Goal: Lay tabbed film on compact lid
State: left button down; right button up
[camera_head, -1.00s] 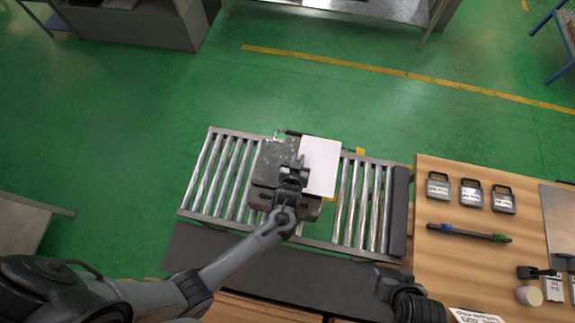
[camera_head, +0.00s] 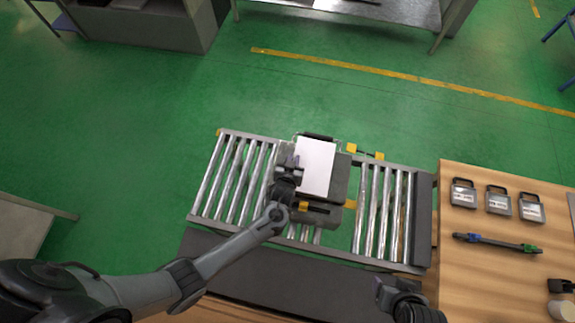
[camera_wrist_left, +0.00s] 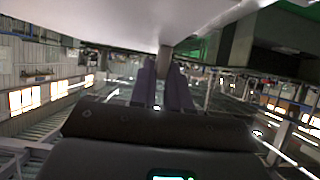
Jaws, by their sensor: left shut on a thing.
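The white film (camera_head: 316,167) lies over the middle of a grey compact unit with a lid (camera_head: 341,180) on the roller conveyor. I cannot tell whether it touches the lid. My left gripper (camera_head: 292,166) is at the film's left edge, shut on the film. In the left wrist view the pale film (camera_wrist_left: 130,18) spreads above the fingers (camera_wrist_left: 163,85), and a narrow strip runs down between them. Part of the lid is hidden under the film and gripper. My right gripper (camera_head: 383,290) is low in the head view, away from the film; its jaws are unclear.
The roller conveyor (camera_head: 232,180) carries the unit. Yellow pieces (camera_head: 378,155) show around the unit's edges. A wooden table (camera_head: 470,230) at right holds several small handled grey items (camera_head: 499,201) and a dark bar with blue and green ends (camera_head: 497,243).

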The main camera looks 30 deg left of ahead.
pick_arm(q)
jog(key=shift+f+b, duration=2)
jog(key=shift+f, duration=0.1)
jog(key=c, duration=1.1)
grip_release()
